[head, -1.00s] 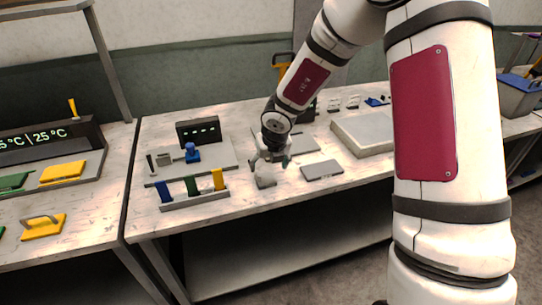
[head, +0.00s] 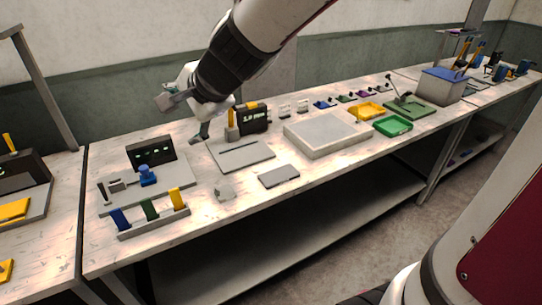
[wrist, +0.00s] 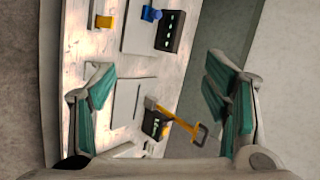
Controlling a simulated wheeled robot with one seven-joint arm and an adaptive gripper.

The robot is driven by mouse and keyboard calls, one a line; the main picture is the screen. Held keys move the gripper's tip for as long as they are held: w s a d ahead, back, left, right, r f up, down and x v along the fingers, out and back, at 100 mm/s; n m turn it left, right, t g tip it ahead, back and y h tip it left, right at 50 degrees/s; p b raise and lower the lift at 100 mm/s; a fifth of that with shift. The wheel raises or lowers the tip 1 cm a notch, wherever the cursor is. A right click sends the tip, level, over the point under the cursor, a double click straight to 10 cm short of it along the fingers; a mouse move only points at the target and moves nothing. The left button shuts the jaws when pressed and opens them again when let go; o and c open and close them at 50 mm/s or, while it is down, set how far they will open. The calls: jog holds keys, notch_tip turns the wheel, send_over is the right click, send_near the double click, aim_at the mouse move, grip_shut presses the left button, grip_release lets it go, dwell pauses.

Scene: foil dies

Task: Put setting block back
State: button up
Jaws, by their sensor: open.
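A small pale grey block (head: 225,190), which looks like the setting block, stands on the bench between the colour-block rack and a flat dark grey plate (head: 278,176). My gripper (head: 186,117) is raised well above the bench, behind and to the left of the block, and apart from it. In the wrist view my gripper (wrist: 160,100) has its teal-padded fingers spread wide with nothing held between them. I cannot make out the small block in the wrist view.
A rack (head: 155,224) holds blue, green and yellow pieces at front left. Behind are a fixture with a blue knob (head: 147,175), a slotted grey plate (head: 240,156) and a yellow-handled display unit (head: 253,119). A thick grey slab (head: 325,135) stands right of them.

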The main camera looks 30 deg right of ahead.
jog(key=s+d+n+g+h, duration=0.1)
jog(key=s+d+n, duration=0.2)
jog(key=s, duration=0.4)
jog(key=s+d+n+g+h, duration=0.1)
jog(key=s+d+n, duration=0.2)
jog(key=s+n, duration=0.3)
jog(key=s+d+n+g+h, duration=0.1)
jog(key=s+d+n, duration=0.2)
jog(key=s, duration=0.7)
jog(key=shift+s+r+n+h, duration=0.15)
jog(key=shift+r+n+h, duration=0.2)
jog(key=shift+n, duration=0.75)
